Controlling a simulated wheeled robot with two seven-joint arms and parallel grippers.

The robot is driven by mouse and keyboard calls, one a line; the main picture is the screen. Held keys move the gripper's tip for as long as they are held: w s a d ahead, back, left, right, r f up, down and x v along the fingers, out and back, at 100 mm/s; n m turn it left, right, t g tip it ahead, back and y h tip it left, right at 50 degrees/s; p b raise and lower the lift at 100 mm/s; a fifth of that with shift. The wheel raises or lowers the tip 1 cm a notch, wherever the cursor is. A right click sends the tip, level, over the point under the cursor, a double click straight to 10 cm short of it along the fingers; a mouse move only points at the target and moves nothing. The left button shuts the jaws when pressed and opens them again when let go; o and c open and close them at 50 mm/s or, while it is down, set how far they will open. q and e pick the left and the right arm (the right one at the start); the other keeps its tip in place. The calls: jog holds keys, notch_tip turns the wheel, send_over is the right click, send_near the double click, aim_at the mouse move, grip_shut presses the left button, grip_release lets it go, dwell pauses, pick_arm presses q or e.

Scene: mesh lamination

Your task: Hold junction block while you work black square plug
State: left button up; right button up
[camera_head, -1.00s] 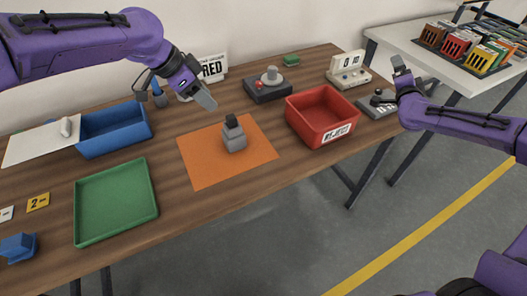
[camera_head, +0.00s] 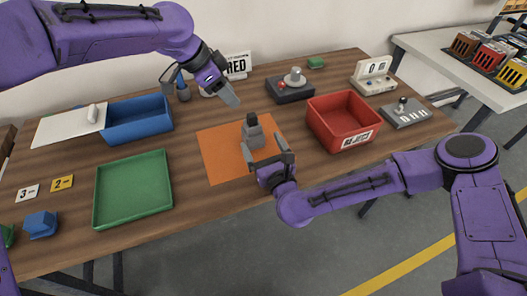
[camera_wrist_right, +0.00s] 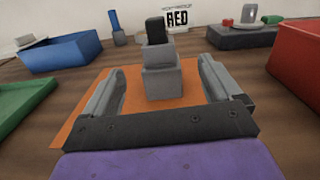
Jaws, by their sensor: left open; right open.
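The grey junction block (camera_head: 255,138) stands upright on an orange mat (camera_head: 215,158), with the black square plug (camera_head: 252,118) in its top. Both also show in the right wrist view, the block (camera_wrist_right: 161,79) straight ahead and the plug (camera_wrist_right: 156,31) above it. My right gripper (camera_head: 268,158) is open just in front of the block; in the right wrist view its fingers lie left and right of the block's line, and I cannot tell whether they reach around it. My left gripper (camera_head: 228,92) is open and empty, above and behind the block to its left.
A red bin (camera_head: 343,120) stands right of the mat. A green tray (camera_head: 132,190) and a blue bin (camera_head: 137,120) are to the left. Behind are a grey box with a round knob (camera_head: 291,86) and a sign reading RED (camera_head: 237,65). Bare wood lies between the mat and green tray.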

aim_at(251, 127)
jog(key=shift+s+f+m, duration=0.3)
jog(key=shift+f+m, duration=0.1)
jog(key=shift+f, duration=0.3)
jog(key=shift+w+f, duration=0.15)
jog(key=x, duration=1)
jog(key=shift+w+f, duration=0.1)
jog(key=shift+f, duration=0.05)
jog(key=c, duration=1.5)
